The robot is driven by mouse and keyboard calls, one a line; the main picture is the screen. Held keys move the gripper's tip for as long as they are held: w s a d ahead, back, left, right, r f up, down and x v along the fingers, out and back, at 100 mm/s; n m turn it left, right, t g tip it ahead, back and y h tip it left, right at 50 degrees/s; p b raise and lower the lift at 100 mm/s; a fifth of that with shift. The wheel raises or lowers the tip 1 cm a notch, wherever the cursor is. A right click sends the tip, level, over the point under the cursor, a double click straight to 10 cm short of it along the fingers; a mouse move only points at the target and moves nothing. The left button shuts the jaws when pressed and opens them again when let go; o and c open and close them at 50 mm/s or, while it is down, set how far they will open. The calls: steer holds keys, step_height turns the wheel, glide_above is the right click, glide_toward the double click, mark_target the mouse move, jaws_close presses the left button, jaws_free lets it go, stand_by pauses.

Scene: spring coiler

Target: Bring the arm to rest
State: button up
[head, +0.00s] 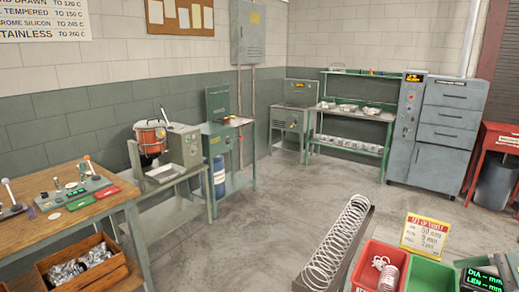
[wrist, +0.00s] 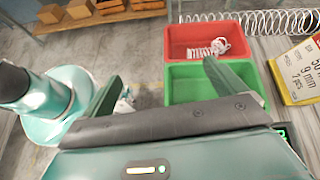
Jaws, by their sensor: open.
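My gripper (wrist: 160,72) shows in the wrist view with its two dark fingers spread wide apart. It is open, with nothing held between the fingers. The green bin (wrist: 194,72) lies beyond the fingers, and the right finger covers part of it. The red bin (wrist: 178,28) is just beyond that, with a coiled spring (wrist: 212,48) in it. In the head view, the red bin (head: 364,268) and green bin (head: 432,272) stand at the lower right. I cannot make out my gripper in the head view.
A long coil spring (head: 338,240) lies in a trough left of the bins. A yellow-edged sign (head: 425,233) stands behind the bins, and a green-lit display (head: 482,280) is at their right. A wooden bench (head: 60,225) is at left. The middle floor (head: 270,205) is clear.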

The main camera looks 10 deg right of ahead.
steer(key=w+a+n+g+h, duration=0.1)
steer(key=w+a+n+g, duration=0.15)
steer(key=a, duration=0.45)
steer(key=w+a+r+n+g+h, duration=0.1)
steer(key=w+a+n, duration=0.1)
steer(key=a+n, duration=0.35)
steer(key=w+a+n+g+h, duration=0.1)
steer(key=w+a+n+g, duration=0.15)
steer(key=a, duration=0.65)
steer(key=s+a+n+t+h, duration=0.1)
steer(key=s+a+n+h, duration=0.1)
steer(key=a+n, duration=0.5)
steer(key=s+a+n+t+h, duration=0.2)
steer(key=a+n+h, duration=0.1)
steer(key=a+n, duration=0.5)
steer(key=a, duration=0.2)
steer(key=shift+s+a+h, duration=0.35)
steer(key=shift+h, duration=0.05)
